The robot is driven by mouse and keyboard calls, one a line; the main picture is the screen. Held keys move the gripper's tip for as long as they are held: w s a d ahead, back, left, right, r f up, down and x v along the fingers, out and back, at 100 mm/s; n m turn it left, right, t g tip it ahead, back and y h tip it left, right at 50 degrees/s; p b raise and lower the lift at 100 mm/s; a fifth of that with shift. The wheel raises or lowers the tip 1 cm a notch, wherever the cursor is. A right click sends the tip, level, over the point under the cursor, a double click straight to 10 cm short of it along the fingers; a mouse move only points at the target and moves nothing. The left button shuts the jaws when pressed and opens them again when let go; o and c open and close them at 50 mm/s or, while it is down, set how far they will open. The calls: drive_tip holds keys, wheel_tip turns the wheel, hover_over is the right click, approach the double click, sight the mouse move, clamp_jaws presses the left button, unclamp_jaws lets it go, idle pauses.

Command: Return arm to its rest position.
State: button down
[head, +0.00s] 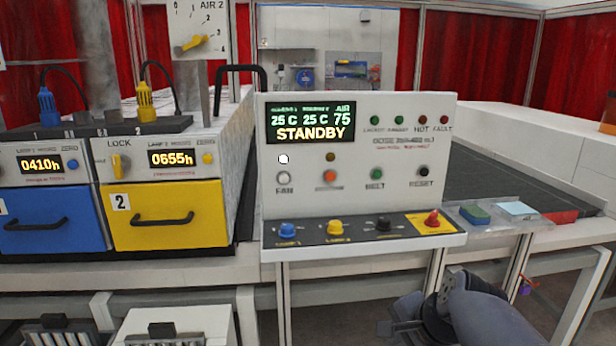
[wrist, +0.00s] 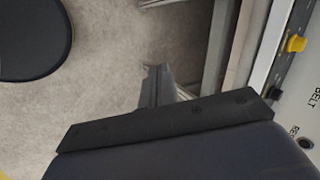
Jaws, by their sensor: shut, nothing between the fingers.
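My arm shows in the head view at the lower right, low in front of the control panel (head: 360,160). My gripper (wrist: 157,78) is shut and empty. In the wrist view its narrow fingers point up the picture, over the grey floor (wrist: 110,75). It touches nothing that I can see. The panel's edge with its yellow knob (wrist: 296,44) and black knob (wrist: 275,92) lies to the right of the gripper in that view. The panel's display (head: 312,122) reads STANDBY.
Blue (head: 48,220) and yellow (head: 165,215) lamp drawers are shut at the left. A white box (head: 180,325) stands below them. Frame legs (head: 432,270) stand close to my arm. A sponge (head: 475,214) lies right of the panel, beside the dark belt (head: 500,178).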

drive_tip(key=s+f+n+g+b, duration=0.1)
drive_tip(key=s+f+n+b, duration=0.2)
drive_tip(key=s+f, duration=0.4)
drive_tip(key=shift+a+f+n+g+h, duration=0.3)
drive_tip(key=shift+f+n+g+h, duration=0.1)
drive_tip(key=shift+f+n, duration=0.4)
drive_tip(key=shift+s, duration=0.1)
